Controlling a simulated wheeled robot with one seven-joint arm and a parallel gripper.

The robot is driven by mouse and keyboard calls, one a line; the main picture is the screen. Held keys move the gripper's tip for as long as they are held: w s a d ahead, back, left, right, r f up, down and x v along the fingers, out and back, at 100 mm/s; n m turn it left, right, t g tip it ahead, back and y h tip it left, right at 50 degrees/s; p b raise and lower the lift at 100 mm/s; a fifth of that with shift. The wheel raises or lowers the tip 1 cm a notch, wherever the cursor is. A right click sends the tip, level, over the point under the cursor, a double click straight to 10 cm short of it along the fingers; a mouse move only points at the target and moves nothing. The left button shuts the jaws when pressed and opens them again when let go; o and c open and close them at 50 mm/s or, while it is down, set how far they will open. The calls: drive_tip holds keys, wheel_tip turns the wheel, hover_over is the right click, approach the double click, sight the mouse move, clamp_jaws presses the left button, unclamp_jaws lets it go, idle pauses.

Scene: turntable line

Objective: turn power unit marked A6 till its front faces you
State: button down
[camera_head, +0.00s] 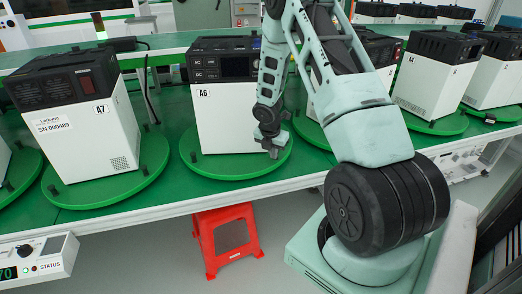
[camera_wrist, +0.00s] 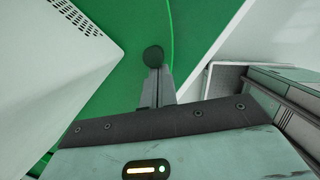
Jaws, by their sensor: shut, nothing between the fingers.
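The power unit marked A6 (camera_head: 225,118) is a white box with a black top. It stands upright on a round green turntable (camera_head: 205,168). The side towards me bears the A6 label, and its black upper band shows a dark screen and small sockets. My gripper (camera_head: 273,146) is low at the unit's right front corner, over the turntable. In the wrist view my gripper (camera_wrist: 155,88) is shut and empty, with a dark round knob (camera_wrist: 153,56) at its tips; I cannot tell if they touch. The unit's white vented wall (camera_wrist: 45,65) is at left, apart from the fingers.
The A7 unit (camera_head: 85,135) stands on its own turntable to the left. More units, such as one at right (camera_head: 435,75), stand along the green bench. A red stool (camera_head: 228,235) is under the bench edge. A status box (camera_head: 35,262) is at lower left.

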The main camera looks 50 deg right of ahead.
drive_tip(key=d+p, duration=0.1)
drive_tip(key=d+n+p, duration=0.1)
drive_tip(key=d, duration=0.1)
drive_tip(key=shift+s+d+r+n, duration=0.1)
drive_tip(key=shift+d+r+n, duration=0.1)
drive_tip(key=shift+n, duration=0.1)
drive_tip(key=shift+d+f+n+t+p, duration=0.2)
drive_tip(key=shift+d+n+t+p, duration=0.15)
drive_tip(key=shift+d+p, duration=0.25)
